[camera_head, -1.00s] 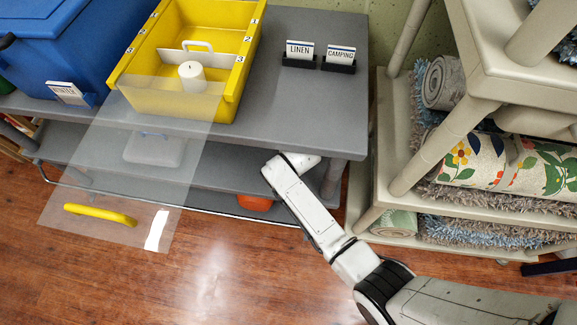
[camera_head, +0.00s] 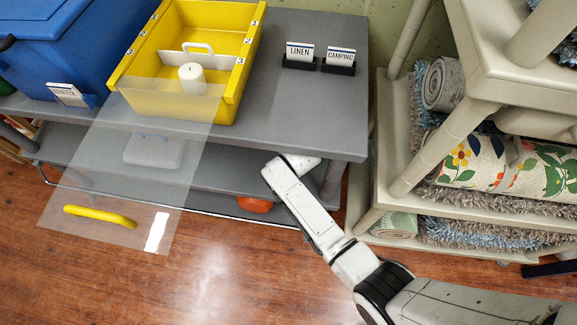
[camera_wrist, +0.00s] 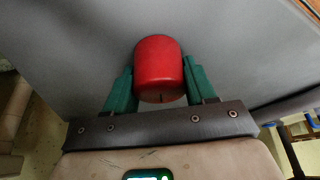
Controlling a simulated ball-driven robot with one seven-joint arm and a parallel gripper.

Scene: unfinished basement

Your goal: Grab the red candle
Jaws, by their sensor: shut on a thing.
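In the wrist view, a red candle (camera_wrist: 159,70) with a small dark wick sits between the two green fingers of my gripper (camera_wrist: 160,88). The fingers are shut on its sides. Behind the candle is a grey shelf surface (camera_wrist: 70,45); I cannot tell whether the candle touches it. In the head view, my arm reaches under the grey top shelf, and the gripper and red candle are hidden there.
A yellow bin (camera_head: 238,75) holding a white candle (camera_head: 192,78) stands on the top shelf (camera_head: 330,120), with a clear lid hanging in front. A blue box (camera_head: 60,45) is left. Beige shelves (camera_head: 400,150) with rolled rugs stand close on the right.

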